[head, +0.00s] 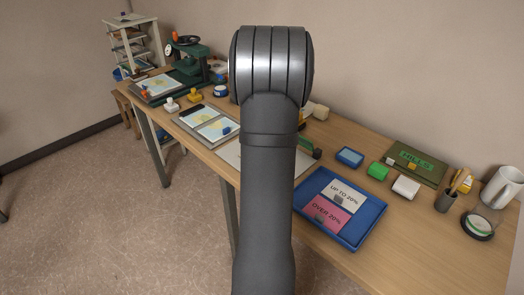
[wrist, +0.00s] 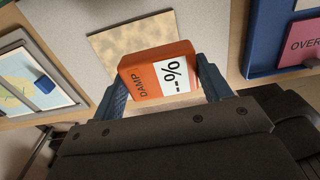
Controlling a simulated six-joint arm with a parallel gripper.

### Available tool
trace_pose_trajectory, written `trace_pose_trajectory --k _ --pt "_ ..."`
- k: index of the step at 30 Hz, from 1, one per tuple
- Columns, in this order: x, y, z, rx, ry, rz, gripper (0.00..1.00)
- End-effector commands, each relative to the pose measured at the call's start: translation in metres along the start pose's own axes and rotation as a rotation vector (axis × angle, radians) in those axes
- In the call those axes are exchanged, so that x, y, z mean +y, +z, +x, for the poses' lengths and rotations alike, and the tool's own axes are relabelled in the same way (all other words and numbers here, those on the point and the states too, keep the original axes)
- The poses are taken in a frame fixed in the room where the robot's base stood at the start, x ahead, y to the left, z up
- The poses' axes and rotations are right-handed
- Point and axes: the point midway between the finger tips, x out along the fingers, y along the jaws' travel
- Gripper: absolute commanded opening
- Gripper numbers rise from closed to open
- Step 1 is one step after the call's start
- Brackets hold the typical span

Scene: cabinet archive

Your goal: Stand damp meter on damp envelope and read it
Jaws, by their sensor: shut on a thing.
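My gripper (wrist: 163,90) is shut on the orange damp meter (wrist: 143,72), with one finger on each side of it. The meter has the word DAMP on it and a white display with "--" and a percent sign. In the wrist view a tan, mottled flat piece (wrist: 112,44), which looks like the damp envelope, lies on a pale grey sheet (wrist: 75,15) just beyond the meter. I cannot tell whether the meter touches it. In the head view my arm hides the gripper and the meter.
A blue tray (head: 362,241) holds a white UP TO 20% card (head: 345,194) and a pink OVER 20% card (head: 325,215). Left of my arm lie map pages (head: 207,122).

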Motion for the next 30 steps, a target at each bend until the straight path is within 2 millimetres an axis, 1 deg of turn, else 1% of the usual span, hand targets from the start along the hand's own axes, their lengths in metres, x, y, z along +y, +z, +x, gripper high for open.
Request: trace_pose_trajectory --k 1,3,6,8,11,19,30 --pt "0.011 -0.003 0.008 0.001 -0.001 -0.003 0.45" --pt "0.023 -0.005 0.014 0.0 0.0 -0.002 0.45" --pt "0.034 -0.008 0.021 -0.001 0.0 0.0 0.45" --pt "0.037 -0.009 0.023 0.0 0.0 0.0 0.45" --pt "0.039 -0.009 0.028 0.0 -0.001 0.002 0.45" --pt "0.039 -0.009 0.062 0.001 0.0 0.002 0.45" --pt "0.039 -0.009 0.067 -0.001 0.001 0.002 0.45"
